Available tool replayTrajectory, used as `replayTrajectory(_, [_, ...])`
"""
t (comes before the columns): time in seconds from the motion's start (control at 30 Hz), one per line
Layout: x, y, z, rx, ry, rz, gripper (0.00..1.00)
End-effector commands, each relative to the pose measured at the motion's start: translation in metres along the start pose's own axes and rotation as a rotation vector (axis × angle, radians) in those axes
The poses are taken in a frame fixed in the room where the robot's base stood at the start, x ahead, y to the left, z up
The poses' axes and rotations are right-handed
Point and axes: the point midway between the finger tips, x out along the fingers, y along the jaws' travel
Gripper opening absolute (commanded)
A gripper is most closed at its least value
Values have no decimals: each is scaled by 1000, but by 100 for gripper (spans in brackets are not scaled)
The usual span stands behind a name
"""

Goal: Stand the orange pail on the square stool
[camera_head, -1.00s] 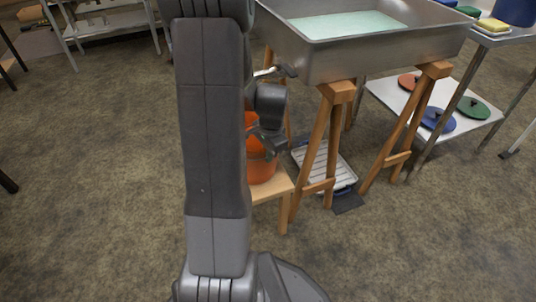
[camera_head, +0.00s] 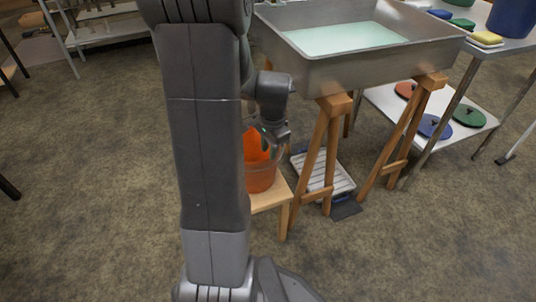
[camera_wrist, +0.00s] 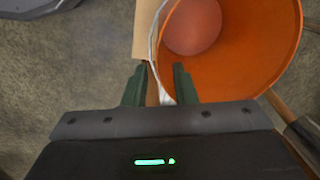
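The orange pail (camera_head: 262,178) stands on the wooden stool (camera_head: 268,199), partly hidden behind my arm in the head view. In the wrist view the pail (camera_wrist: 240,75) fills the upper right, its open mouth towards the camera. A strip of the stool (camera_wrist: 145,28) shows to its left. My gripper (camera_wrist: 158,84) is open at the left side of the pail's rim. One finger is outside the rim and the other overlaps the pail's mouth. A pale strip, rim or handle, lies between them. Contact cannot be told. In the head view my gripper (camera_head: 273,140) is at the pail's top.
A large metal pan (camera_head: 380,55) on wooden trestles (camera_head: 318,150) stands close behind and right of the stool. A grey rack (camera_head: 325,175) lies on the floor under it. A side table with coloured lids (camera_head: 468,117) is at the right. Floor at front right is clear.

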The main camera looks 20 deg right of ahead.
Motion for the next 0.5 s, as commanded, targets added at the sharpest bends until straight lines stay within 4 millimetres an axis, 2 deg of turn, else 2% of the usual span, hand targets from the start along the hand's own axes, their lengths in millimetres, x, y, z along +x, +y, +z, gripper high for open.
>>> replayTrajectory(0.03, [-14, -1, 0, 0, 2, -2, 25])
replayTrajectory(0.2, [-36, 0, 0, 0, 0, 0, 25])
replayTrajectory(0.5, [-42, 0, 0, 0, 0, 0, 25])
